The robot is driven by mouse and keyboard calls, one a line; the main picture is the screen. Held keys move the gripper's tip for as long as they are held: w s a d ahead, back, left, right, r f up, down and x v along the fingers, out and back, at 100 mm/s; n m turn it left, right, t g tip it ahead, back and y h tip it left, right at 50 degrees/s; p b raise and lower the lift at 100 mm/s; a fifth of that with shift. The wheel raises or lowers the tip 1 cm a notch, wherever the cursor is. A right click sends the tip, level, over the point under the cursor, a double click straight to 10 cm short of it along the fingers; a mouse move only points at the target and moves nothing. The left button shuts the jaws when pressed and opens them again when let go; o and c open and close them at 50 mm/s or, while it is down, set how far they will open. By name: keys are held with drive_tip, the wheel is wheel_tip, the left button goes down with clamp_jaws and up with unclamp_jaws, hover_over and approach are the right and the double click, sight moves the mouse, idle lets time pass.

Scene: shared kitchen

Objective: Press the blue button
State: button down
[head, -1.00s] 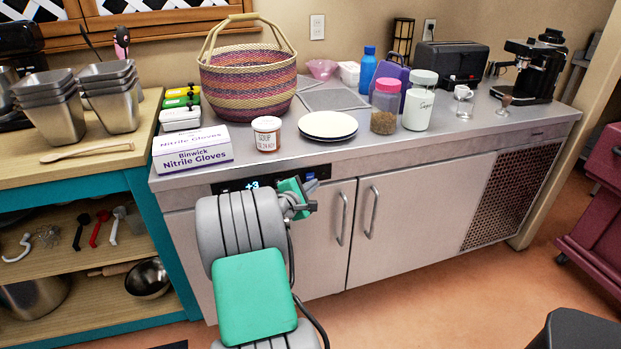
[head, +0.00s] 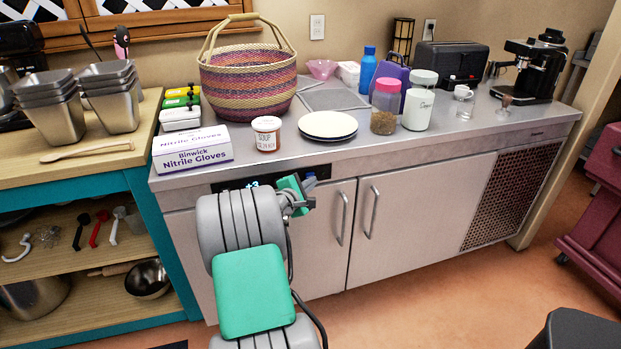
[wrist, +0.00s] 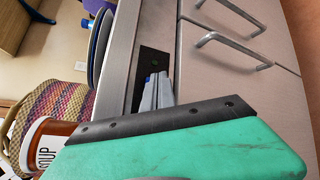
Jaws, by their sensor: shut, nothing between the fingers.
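A dark control panel (head: 228,186) is set in the front of the grey counter, with a lit "+3" display (head: 252,184) partly hidden by my arm. In the wrist view a bit of the blue button (wrist: 147,77) shows at the tips of my gripper (wrist: 158,90). The fingers are shut and empty, pointing at the panel. They are at or very near the button; I cannot tell whether they touch it.
A soup tub (head: 266,134), a glove box (head: 192,150) and stacked plates (head: 328,125) stand on the counter above the panel. Cabinet doors with metal handles (head: 342,218) are just right of my gripper. The floor in front is clear.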

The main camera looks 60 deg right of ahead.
drive_tip(key=shift+w+d, duration=0.15)
drive_tip(key=shift+d, duration=0.05)
idle(0.3)
drive_tip(key=shift+s+a+p, duration=0.35)
drive_tip(key=shift+s+a, duration=0.25)
drive_tip(key=shift+a, duration=0.05)
drive_tip(key=shift+s, duration=0.1)
drive_tip(key=s+a+p, duration=0.2)
drive_tip(key=s+a, duration=0.2)
drive_tip(key=shift+a, duration=0.1)
